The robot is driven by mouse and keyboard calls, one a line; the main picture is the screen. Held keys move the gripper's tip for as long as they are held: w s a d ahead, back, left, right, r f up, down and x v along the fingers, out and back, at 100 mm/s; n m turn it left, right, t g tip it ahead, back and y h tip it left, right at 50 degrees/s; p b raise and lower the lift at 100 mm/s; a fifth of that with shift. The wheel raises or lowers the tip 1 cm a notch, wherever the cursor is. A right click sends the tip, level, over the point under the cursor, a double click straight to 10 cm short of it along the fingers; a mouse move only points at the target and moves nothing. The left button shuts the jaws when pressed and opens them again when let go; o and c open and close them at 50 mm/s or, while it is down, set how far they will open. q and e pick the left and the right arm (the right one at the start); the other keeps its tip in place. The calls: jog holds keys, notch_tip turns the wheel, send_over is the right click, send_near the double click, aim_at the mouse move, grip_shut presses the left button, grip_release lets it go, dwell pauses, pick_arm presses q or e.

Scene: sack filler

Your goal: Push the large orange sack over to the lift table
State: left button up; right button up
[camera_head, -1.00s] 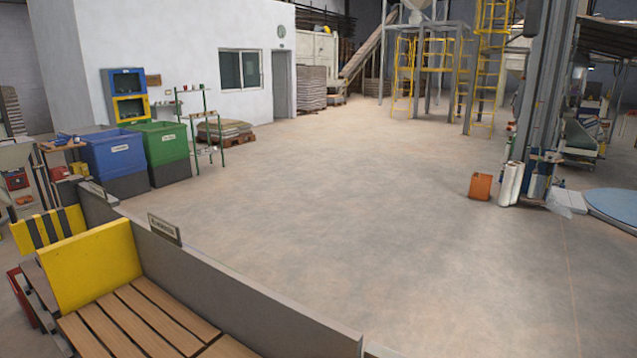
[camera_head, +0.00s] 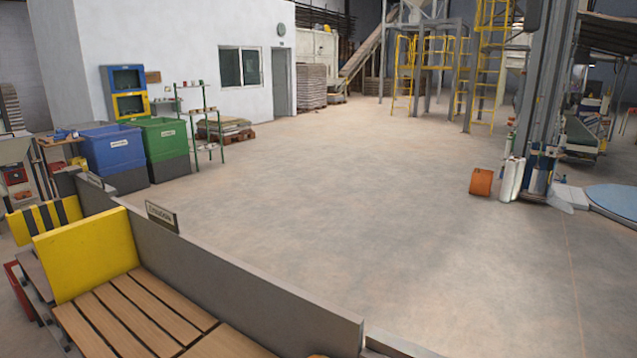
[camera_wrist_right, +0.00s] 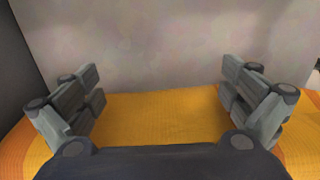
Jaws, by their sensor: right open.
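In the right wrist view, the large orange sack (camera_wrist_right: 160,118) stretches across the picture as a yellow-orange woven surface. My right gripper (camera_wrist_right: 165,92) is open, its two grey fingers wide apart above or against the sack, with nothing held between them. I cannot tell whether the fingers touch it. In the head view neither gripper shows, and the sack is not clearly seen; only a small yellow-orange patch (camera_head: 318,355) shows at the bottom edge. I cannot pick out the lift table for certain.
A slatted wooden platform (camera_head: 135,312) with a yellow board (camera_head: 85,258) stands at the front left, beside a low grey wall (camera_head: 250,281). Blue (camera_head: 113,150) and green (camera_head: 163,140) bins stand behind. A small orange box (camera_head: 481,182) sits right. The middle floor is clear.

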jog(key=shift+w+a+b, duration=0.45)
jog(key=shift+w+a, duration=0.35)
jog(key=shift+a, duration=0.35)
jog(key=w+a+b, duration=0.2)
jog(key=a, duration=0.1)
jog(key=w+a+b, duration=0.2)
jog(key=a, duration=0.1)
jog(key=w+a+b, duration=0.2)
jog(key=a, duration=0.2)
jog(key=shift+w+f+b, duration=0.1)
jog(key=shift+w+b, duration=0.2)
jog(key=shift+w, duration=0.05)
jog(key=shift+w+a+b, duration=0.4)
jog(key=shift+a, duration=0.2)
jog(key=shift+d+r, duration=0.1)
jog(key=shift+r, duration=0.1)
jog(key=d+p, duration=0.1)
jog(key=p, duration=0.1)
jog(key=s+d+p, duration=0.1)
jog(key=p, duration=0.1)
jog(key=shift+s+r, duration=0.2)
jog(key=shift+s, duration=0.05)
jog(key=shift+s+d+f, duration=0.1)
jog(key=shift+s+d, duration=0.05)
jog(key=shift+d, duration=0.15)
notch_tip(320, 180, up, 15)
jog(key=p, duration=1.5)
jog(key=shift+f, duration=0.15)
